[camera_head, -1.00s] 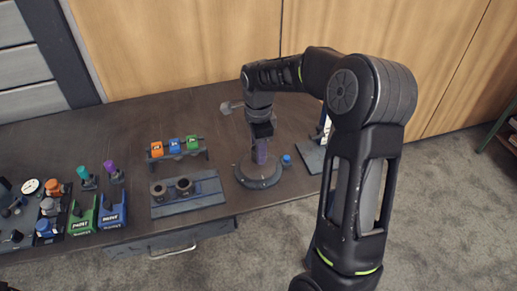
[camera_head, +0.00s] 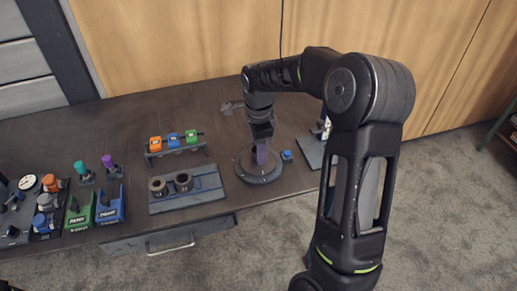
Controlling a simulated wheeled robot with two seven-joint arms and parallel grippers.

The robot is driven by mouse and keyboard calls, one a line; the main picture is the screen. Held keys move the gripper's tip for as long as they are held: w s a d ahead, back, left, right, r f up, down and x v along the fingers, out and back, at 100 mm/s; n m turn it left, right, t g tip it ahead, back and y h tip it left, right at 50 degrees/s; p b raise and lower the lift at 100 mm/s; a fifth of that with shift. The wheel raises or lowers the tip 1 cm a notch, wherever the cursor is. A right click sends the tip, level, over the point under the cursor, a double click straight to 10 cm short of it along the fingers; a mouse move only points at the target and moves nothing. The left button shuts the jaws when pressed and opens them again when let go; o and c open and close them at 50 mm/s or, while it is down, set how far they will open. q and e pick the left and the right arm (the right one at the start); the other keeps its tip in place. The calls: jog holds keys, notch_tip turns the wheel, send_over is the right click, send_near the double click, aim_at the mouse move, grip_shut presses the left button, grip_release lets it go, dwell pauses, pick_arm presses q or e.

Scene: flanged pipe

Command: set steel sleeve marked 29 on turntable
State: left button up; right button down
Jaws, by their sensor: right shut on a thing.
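The round dark turntable (camera_head: 257,175) stands near the table's front edge. My right gripper (camera_head: 262,139) points straight down over it and is shut on a purple upright piece (camera_head: 261,154). The piece's lower end is at the middle of the turntable; I cannot tell whether it rests there. My left gripper is out of view.
A rack with orange (camera_head: 155,143), blue and green blocks stands behind the tray. A small blue item (camera_head: 287,156) lies close right of the turntable. Green (camera_head: 80,212) and blue (camera_head: 110,208) holders and several small parts crowd the left. The table's back left is clear.

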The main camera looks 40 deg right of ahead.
jog(key=shift+f+b, duration=0.4)
jog(key=shift+f, duration=0.1)
dwell(0.3)
jog(key=c, duration=0.7)
grip_release()
jog(key=shift+c, duration=0.2)
jog(key=shift+c, duration=0.5)
jog(key=o, duration=0.3)
jog(key=shift+r, duration=0.1)
jog(key=shift+w+r, duration=0.1)
jog(key=shift+r, duration=0.05)
notch_tip(320, 180, up, 2)
jog(key=shift+w+d+p, duration=0.1)
jog(key=shift+p, duration=0.7)
jog(key=shift+s+r+p, duration=0.2)
jog(key=shift+r+p, duration=1.45)
jog(key=shift+r, duration=0.65)
